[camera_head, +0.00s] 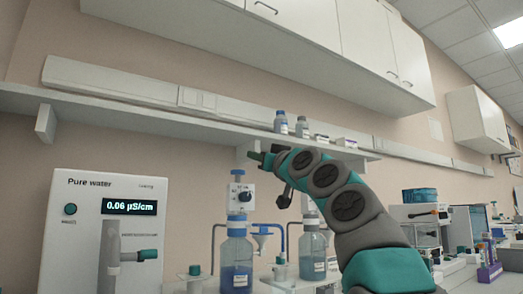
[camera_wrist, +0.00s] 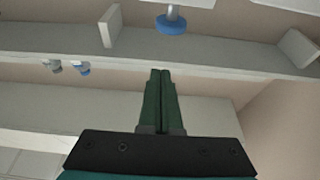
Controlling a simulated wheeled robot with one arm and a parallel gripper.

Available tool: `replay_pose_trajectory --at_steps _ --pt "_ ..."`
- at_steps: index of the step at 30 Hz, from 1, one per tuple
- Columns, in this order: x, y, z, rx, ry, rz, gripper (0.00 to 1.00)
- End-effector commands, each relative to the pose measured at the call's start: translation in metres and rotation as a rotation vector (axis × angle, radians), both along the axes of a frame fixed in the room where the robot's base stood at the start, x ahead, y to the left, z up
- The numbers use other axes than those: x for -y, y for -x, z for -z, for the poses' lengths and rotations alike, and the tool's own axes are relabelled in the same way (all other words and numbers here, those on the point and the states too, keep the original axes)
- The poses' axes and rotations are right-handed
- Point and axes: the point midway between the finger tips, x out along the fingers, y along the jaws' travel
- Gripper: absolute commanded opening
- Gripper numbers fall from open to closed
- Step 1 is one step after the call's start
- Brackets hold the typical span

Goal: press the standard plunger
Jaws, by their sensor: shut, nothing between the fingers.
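A bottle-top dispenser with a blue plunger cap (camera_head: 238,172) stands on a blue-liquid bottle (camera_head: 236,262) in the head view. A second bottle (camera_head: 313,256) stands to its right; its dispenser top is partly hidden by my arm. Labels are too small to read, so I cannot tell which plunger is the standard one. My gripper (camera_head: 257,156) is just above and right of the left blue cap, apart from it in the picture. In the wrist view, my gripper (camera_wrist: 160,72) has its green fingers together, empty. A blue round cap on a pale stem (camera_wrist: 172,24) shows beyond the fingertips.
A wall shelf (camera_head: 130,107) runs behind my gripper, with small bottles (camera_head: 281,122) on it. A pure water unit (camera_head: 100,220) stands at the left. A rack of tubes (camera_head: 489,260) and other equipment stand at the right. White cabinets (camera_head: 300,35) hang above.

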Motion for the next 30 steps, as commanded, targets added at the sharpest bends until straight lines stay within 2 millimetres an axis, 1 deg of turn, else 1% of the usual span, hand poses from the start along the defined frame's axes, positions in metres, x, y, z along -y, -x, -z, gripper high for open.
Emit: replay_pose_trajectory --at_steps 1,3,6,13,14,15,21,25,30 --pt "-0.004 -0.007 -0.009 0.000 0.000 0.000 0.00" --pt "-0.009 -0.015 -0.014 0.000 -0.001 0.002 0.00" --pt "-0.015 -0.026 -0.017 0.002 -0.002 0.002 0.00" --pt "-0.028 -0.042 -0.024 0.001 -0.001 0.001 0.00" --pt "-0.029 -0.044 -0.020 0.000 -0.001 0.000 0.00" --pt "-0.029 -0.042 -0.010 0.001 -0.002 0.000 0.00" --pt "-0.029 -0.043 0.011 -0.002 -0.002 -0.001 0.00" --pt "-0.029 -0.042 0.018 0.000 -0.002 -0.001 0.00" --pt "-0.028 -0.042 0.021 0.002 -0.002 0.000 0.00"
